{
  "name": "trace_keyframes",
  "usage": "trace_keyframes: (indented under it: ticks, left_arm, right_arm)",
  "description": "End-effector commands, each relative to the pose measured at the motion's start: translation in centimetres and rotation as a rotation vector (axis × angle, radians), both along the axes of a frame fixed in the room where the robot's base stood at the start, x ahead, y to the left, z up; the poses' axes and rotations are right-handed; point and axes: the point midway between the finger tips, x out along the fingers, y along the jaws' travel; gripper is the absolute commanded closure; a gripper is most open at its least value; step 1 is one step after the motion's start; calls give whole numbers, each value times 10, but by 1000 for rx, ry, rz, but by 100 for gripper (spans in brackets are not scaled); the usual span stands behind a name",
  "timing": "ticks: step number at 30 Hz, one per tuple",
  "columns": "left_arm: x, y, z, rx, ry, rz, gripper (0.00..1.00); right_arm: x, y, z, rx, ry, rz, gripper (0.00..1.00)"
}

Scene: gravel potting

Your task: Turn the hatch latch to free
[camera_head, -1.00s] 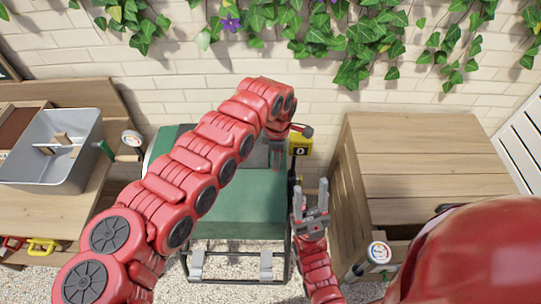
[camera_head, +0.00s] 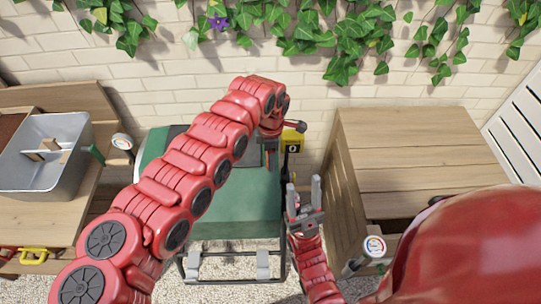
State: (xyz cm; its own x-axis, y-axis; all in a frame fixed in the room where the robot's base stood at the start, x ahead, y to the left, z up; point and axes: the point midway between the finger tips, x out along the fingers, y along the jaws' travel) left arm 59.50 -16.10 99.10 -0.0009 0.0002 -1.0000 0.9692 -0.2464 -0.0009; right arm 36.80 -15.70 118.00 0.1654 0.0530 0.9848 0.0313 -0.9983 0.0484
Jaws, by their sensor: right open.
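A green machine (camera_head: 235,205) on a dark metal frame stands in the middle against the wall. A dark lever with a rounded end (camera_head: 300,127) sticks out at its back right, above a yellow tag marked 0 (camera_head: 292,142); I cannot tell for sure whether this lever is the hatch latch. My left arm crosses over the machine and its wrist ends beside the lever. My right gripper (camera_head: 304,192) is open and empty, fingers pointing up the picture, in front of the tag and at the machine's right edge.
A wooden bench (camera_head: 75,210) with a grey metal bin (camera_head: 65,180) stands at left. A wooden cabinet (camera_head: 420,150) stands close on the right, with a round gauge (camera_head: 375,246) before it. A narrow gap separates machine and cabinet. Ivy (camera_head: 340,40) hangs on the brick wall.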

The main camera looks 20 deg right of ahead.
Motion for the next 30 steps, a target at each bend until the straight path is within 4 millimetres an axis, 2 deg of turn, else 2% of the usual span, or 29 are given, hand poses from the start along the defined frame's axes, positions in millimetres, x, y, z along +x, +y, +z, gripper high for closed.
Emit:
trace_keyframes:
  ticks: [7,11,14,24,30]
  left_arm:
    - [1,0,1,0,-1,0,39]
    - [3,0,13,-5,-6,2,39]
    - [1,0,30,-3,-3,1,39]
    - [1,-1,114,-1,-6,-1,39]
    - [0,0,146,1,-4,-1,39]
  right_arm:
    - [0,0,-1,0,0,0,50]
    - [0,0,-7,0,0,0,50]
    - [0,0,-16,0,0,0,50]
    - [0,0,-44,0,0,0,50]
    - [0,0,-48,0,0,0,50]
